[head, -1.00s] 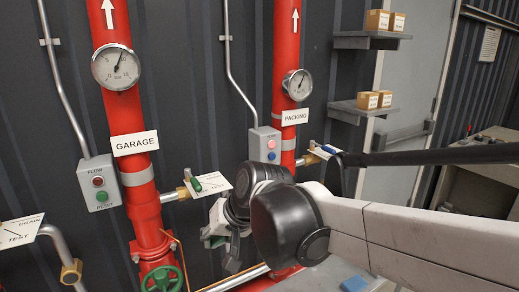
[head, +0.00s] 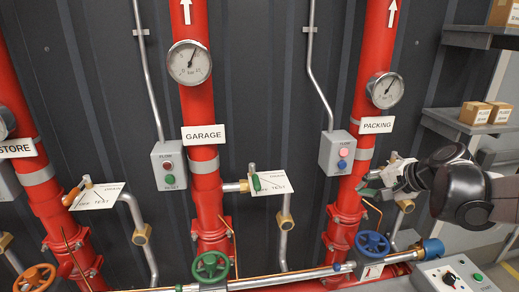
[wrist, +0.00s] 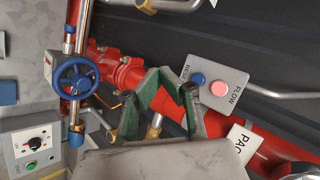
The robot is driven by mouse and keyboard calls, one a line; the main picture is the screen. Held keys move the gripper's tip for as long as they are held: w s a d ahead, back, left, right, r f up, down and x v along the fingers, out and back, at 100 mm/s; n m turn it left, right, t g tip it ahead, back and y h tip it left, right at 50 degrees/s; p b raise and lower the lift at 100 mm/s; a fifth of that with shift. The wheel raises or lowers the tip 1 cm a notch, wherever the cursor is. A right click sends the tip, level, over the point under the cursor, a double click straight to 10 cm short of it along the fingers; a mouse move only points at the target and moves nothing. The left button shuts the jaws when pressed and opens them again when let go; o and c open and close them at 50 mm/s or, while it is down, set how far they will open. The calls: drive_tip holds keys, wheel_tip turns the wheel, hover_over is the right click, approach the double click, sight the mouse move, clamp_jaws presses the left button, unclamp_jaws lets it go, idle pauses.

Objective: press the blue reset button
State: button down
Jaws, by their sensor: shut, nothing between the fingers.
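The blue reset button (head: 342,164) is the lower button on the grey flow box beside the PACKING pipe, under a pink button (head: 343,153). In the wrist view the blue button (wrist: 198,79) shows unobstructed, beside the pink one (wrist: 219,88) and the RESET lettering. My gripper (head: 366,188) is shut and empty, to the right of and slightly below the box in the head view. In the wrist view its green-edged fingers (wrist: 168,76) reach up beside the box. They look apart from the button; the exact gap is unclear.
The red PACKING pipe (head: 369,110) and its gauge (head: 385,90) stand right of the box. A blue handwheel (head: 372,245) and a control panel (head: 456,276) lie below. The GARAGE box (head: 169,165) has red and green buttons. Shelves (head: 465,123) stand at right.

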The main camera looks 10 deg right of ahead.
sight(342, 165)
drive_tip(key=shift+w, duration=0.15)
drive_tip(key=shift+w+b, duration=0.65)
drive_tip(key=shift+w, duration=3.6)
drive_tip(key=shift+w, duration=0.1)
drive_tip(key=shift+w, duration=0.35)
drive_tip(key=shift+w, duration=0.5)
drive_tip(key=shift+s, duration=0.95)
